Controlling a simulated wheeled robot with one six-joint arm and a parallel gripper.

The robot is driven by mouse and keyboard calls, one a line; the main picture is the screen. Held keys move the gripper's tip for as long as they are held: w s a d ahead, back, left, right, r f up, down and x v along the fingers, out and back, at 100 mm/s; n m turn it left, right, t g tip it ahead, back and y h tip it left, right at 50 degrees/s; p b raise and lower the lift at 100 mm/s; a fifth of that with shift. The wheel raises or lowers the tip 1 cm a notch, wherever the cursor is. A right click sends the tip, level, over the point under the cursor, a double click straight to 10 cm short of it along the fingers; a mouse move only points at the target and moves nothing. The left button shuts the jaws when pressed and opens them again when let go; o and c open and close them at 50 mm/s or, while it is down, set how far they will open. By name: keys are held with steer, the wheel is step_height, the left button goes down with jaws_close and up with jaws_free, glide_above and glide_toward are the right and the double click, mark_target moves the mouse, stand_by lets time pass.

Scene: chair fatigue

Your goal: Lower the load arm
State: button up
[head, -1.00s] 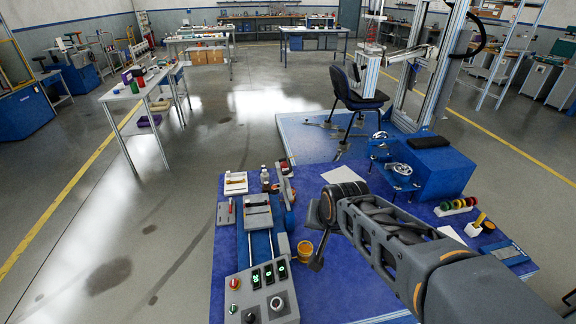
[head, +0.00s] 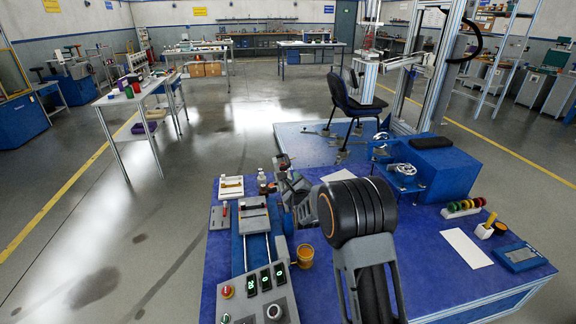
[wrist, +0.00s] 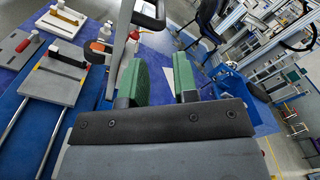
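The test rig stands at the back right, a metal frame (head: 442,75) over a dark blue chair (head: 348,98). A pale grey block (head: 369,78) hangs over the chair seat, joined to a horizontal arm (head: 402,61) that looks like the load arm. My gripper (head: 291,190) is at the blue table's left part, beside the slide unit (head: 254,217) and well apart from the chair. In the wrist view, the green finger pads of my gripper (wrist: 160,82) are apart with a gap between them. A grey post with a black end (wrist: 148,14) shows just beyond the fingers; contact cannot be told.
A control panel (head: 250,312) with a red knob, green displays and a dial is at the table's front left. A yellow cup (head: 305,256), white sheet (head: 467,247) and coloured rings (head: 464,207) are on the table.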

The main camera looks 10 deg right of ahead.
mark_target(288, 160)
steer(key=w, duration=1.2)
steer(key=shift+w+d+p, duration=0.1)
steer(key=shift+w+p, duration=0.2)
steer(key=shift+p, duration=0.05)
jaws_close()
